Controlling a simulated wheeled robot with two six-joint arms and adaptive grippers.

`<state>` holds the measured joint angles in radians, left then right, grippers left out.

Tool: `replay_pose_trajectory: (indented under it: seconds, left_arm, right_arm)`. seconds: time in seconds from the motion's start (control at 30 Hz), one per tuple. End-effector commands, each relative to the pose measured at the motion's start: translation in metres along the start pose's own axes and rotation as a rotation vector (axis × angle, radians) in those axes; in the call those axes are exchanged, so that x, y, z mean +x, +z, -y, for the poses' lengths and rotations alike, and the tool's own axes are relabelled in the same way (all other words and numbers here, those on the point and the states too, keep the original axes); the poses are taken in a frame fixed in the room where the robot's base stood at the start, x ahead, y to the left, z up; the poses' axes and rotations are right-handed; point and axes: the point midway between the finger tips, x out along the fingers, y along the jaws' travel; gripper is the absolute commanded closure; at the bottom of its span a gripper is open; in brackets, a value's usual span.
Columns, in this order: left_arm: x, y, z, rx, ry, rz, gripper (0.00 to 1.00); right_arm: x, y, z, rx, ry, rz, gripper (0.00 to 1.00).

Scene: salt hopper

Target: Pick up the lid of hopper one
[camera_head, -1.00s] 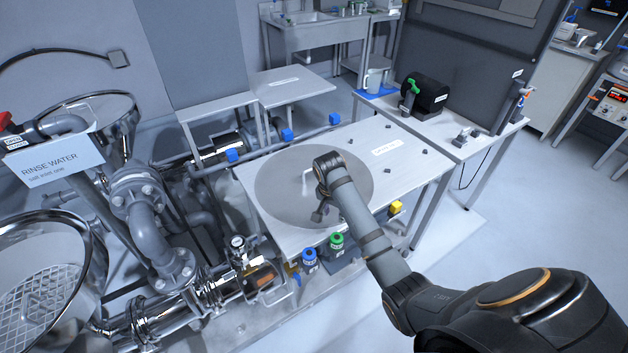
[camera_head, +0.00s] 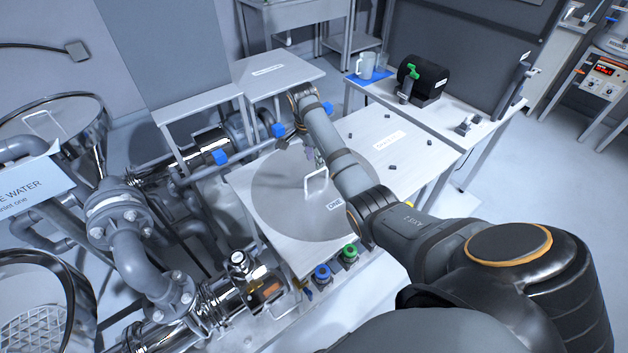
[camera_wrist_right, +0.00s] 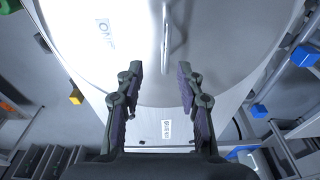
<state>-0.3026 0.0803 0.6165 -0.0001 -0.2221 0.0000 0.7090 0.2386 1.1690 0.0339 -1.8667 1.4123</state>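The lid (camera_head: 275,195) of hopper one is a round grey disc with a raised loop handle (camera_head: 316,184) and a label reading ONE (camera_head: 335,204). It lies flat on the bench. My right gripper (camera_head: 300,143) hangs over the lid's far edge, behind the handle, partly hidden by my forearm. In the right wrist view the gripper (camera_wrist_right: 160,85) is open and empty. The handle (camera_wrist_right: 165,30) is ahead of the fingertips, roughly in line with the gap and apart from them. My left gripper is in neither view.
Steel pipes and valves (camera_head: 135,250) crowd the left side. A blue knob (camera_head: 322,272) and a green knob (camera_head: 349,252) stand at the bench's front. A side table with a black cylinder (camera_head: 424,82) is at the back right. The bench right of the lid (camera_head: 400,140) is mostly clear.

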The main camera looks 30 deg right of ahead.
Motion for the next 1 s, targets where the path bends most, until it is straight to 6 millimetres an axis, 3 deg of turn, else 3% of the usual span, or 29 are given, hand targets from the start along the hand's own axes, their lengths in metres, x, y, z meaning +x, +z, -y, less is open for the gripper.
replay_pose_trajectory:
  seconds: [0.1,0.17,0.37,0.5,0.7,0.97,1.0]
  left_arm:
    - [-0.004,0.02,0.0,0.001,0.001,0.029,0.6]
    - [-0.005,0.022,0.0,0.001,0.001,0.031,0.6]
    - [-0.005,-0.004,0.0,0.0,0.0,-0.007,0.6]
    - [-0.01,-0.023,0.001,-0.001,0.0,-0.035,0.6]
    - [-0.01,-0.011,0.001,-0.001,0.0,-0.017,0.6]
    - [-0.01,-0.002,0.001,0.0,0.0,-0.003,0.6]
    - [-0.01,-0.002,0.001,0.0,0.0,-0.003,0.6]
  right_arm:
    - [0.02,0.0,0.0,0.0,0.003,0.001,0.62]
    - [0.028,0.0,0.0,0.0,0.003,0.001,0.62]
    - [0.036,0.0,0.001,-0.001,0.0,0.0,0.62]
    - [0.053,-0.001,0.004,-0.001,0.004,0.001,0.62]
    - [0.083,-0.002,0.006,-0.002,0.002,0.001,0.62]
    - [0.086,-0.002,0.007,-0.002,-0.001,0.0,0.62]
    - [0.086,-0.002,0.007,-0.002,-0.001,0.0,0.68]
